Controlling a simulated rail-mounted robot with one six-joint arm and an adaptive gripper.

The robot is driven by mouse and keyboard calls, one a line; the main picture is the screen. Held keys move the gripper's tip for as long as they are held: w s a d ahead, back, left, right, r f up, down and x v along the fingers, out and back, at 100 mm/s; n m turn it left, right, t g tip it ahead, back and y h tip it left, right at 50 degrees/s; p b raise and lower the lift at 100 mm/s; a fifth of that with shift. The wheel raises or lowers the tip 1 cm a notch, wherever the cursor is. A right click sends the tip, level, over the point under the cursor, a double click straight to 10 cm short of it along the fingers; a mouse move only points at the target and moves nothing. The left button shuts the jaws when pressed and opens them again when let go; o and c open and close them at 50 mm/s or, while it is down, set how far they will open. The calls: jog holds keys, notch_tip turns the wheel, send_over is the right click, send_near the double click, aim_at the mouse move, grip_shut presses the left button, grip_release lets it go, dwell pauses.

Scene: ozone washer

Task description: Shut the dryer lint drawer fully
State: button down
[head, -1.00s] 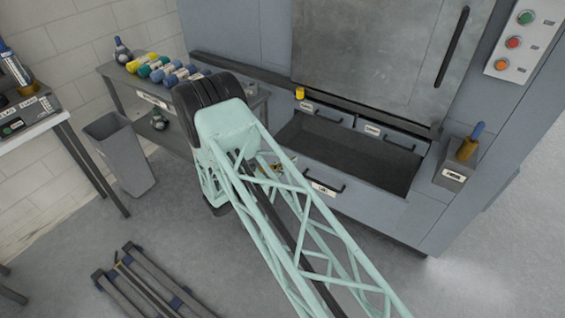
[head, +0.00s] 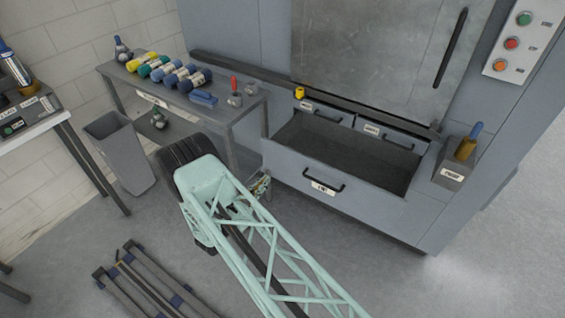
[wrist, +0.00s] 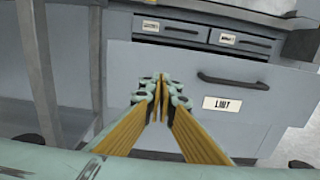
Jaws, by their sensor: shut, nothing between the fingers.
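The lint drawer (head: 290,170) is pulled out at the bottom of the grey dryer, with its dark inside showing from above. Its front bears a black bar handle and a white "LINT" label, which also shows in the wrist view (wrist: 222,103). My gripper (head: 262,186) is by the left end of the drawer front in the head view, partly hidden by my arm. In the wrist view my gripper (wrist: 160,82) is shut and empty, its yellow-sided fingers pointing towards the drawer front, left of the handle (wrist: 230,80). I cannot tell whether they touch it.
Two small labelled drawers (head: 350,122) sit behind the lint drawer's opening. A side table (head: 235,110) with coloured spools stands left of the dryer. A grey bin (head: 120,155) and a floor rack (head: 150,285) are further left. Floor before the drawer is clear.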

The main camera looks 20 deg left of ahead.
aim_at(286, 157)
jog(key=shift+w, duration=0.15)
jog(key=shift+w+d+b, duration=0.1)
jog(key=shift+w+d, duration=0.35)
jog(key=shift+w, duration=1.8)
jog(key=shift+w+d+b, duration=0.15)
jog(key=shift+w+d, duration=0.25)
jog(key=shift+w, duration=1.85)
jog(key=shift+w+d+b, duration=0.1)
jog(key=shift+w+d, duration=0.35)
jog(key=shift+w, duration=1.8)
